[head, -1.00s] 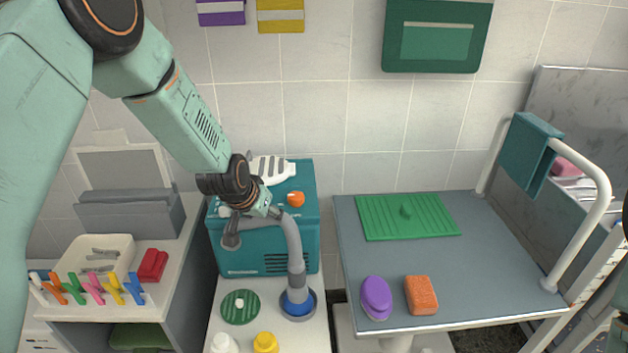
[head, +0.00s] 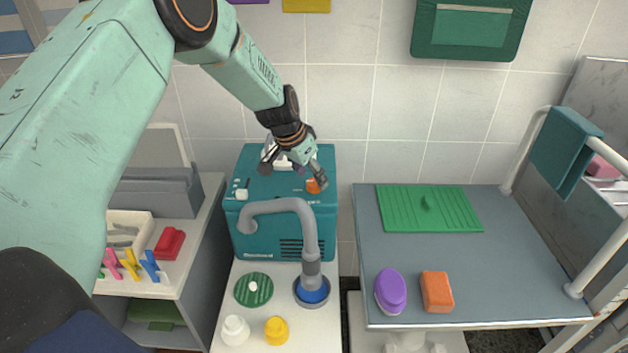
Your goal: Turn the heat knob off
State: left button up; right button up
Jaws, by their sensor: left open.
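The heat knob looks to be the orange knob (head: 313,186) on the top of the teal dryer box (head: 262,222), near its right side. My left gripper (head: 293,174) is over the top of the box with its fingers apart. One finger is right at the orange knob and partly covers it; I cannot tell whether they touch. The other finger is to the left, above the box top. The knob's setting marks are too small to read. My right gripper is not in view.
A grey hose (head: 311,240) arches in front of the box into a blue-ringed holder. A grey grooming table (head: 395,275) with a green mat (head: 428,208), a purple brush (head: 390,291) and an orange sponge (head: 436,292) stands right. White and yellow bottles (head: 277,330) stand in front.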

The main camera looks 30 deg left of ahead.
pick_arm(q)
jog(key=shift+w+d+f, duration=0.15)
jog(key=shift+w+f, duration=0.1)
jog(key=shift+f, duration=0.45)
jog(key=shift+s+d, duration=0.15)
jog(key=shift+w+f, duration=0.1)
jog(key=shift+w, duration=0.1)
jog(key=shift+c, duration=1.7)
jog(key=shift+s, duration=0.1)
jog(key=c, duration=0.8)
jog(key=shift+c, duration=0.2)
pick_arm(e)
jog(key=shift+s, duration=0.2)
